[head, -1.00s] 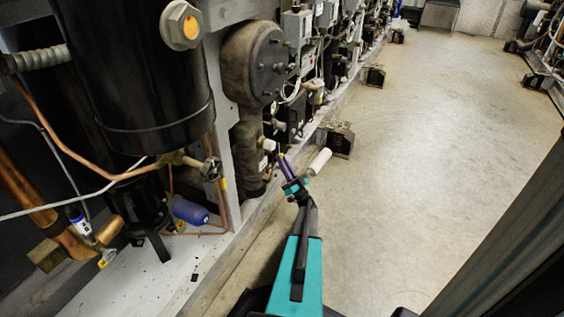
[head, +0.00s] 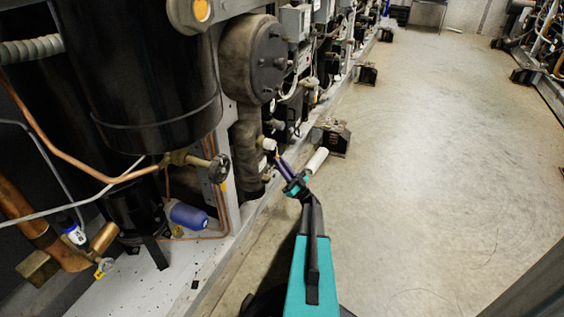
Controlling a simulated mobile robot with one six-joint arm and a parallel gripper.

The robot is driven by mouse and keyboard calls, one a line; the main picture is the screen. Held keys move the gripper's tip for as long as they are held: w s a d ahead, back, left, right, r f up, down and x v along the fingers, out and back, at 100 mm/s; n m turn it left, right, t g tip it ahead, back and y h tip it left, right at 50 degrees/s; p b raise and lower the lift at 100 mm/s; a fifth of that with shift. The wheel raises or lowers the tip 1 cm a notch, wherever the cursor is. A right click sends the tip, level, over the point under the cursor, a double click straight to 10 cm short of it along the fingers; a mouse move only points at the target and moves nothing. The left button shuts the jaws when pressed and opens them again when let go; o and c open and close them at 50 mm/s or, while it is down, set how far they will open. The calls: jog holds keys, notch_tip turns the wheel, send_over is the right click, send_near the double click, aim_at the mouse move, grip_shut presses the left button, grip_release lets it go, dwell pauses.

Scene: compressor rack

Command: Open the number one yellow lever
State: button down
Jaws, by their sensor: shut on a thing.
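My gripper (head: 280,160) is at the lower edge of the rack, in the middle of the head view. Its two purple fingers point up and left toward a pale round fitting (head: 268,144) on the pipework. A thin yellow piece, which looks like the yellow lever (head: 277,152), shows at the fingertips. The fingers appear shut on it. It is very small here, and its number and exact angle cannot be read.
A black tank (head: 150,85) and a round-handled valve (head: 219,168) stand left of my gripper. A blue cylinder (head: 187,215) lies below the valve. A white cylinder (head: 316,160) and dark foot block (head: 333,136) are just right. The concrete floor (head: 430,150) is clear.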

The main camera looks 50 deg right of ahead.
jog(key=shift+s+d+r, duration=0.1)
jog(key=shift+s+d, duration=0.2)
jog(key=c, duration=1.7)
grip_release()
jog(key=shift+w+a, duration=0.1)
jog(key=shift+c, duration=0.2)
jog(key=shift+w+a, duration=0.15)
jog(key=shift+w, duration=0.05)
jog(key=shift+s, duration=0.15)
jog(key=s+f+p, duration=0.2)
jog(key=s+p, duration=0.1)
jog(key=s, duration=0.4)
jog(key=s+d+f+p, duration=0.1)
jog(key=s+p, duration=0.2)
jog(key=s, duration=0.5)
jog(key=shift+s+d+f, duration=0.15)
jog(key=shift+d+f, duration=0.1)
jog(key=shift+f, duration=0.1)
jog(key=shift+s, duration=0.15)
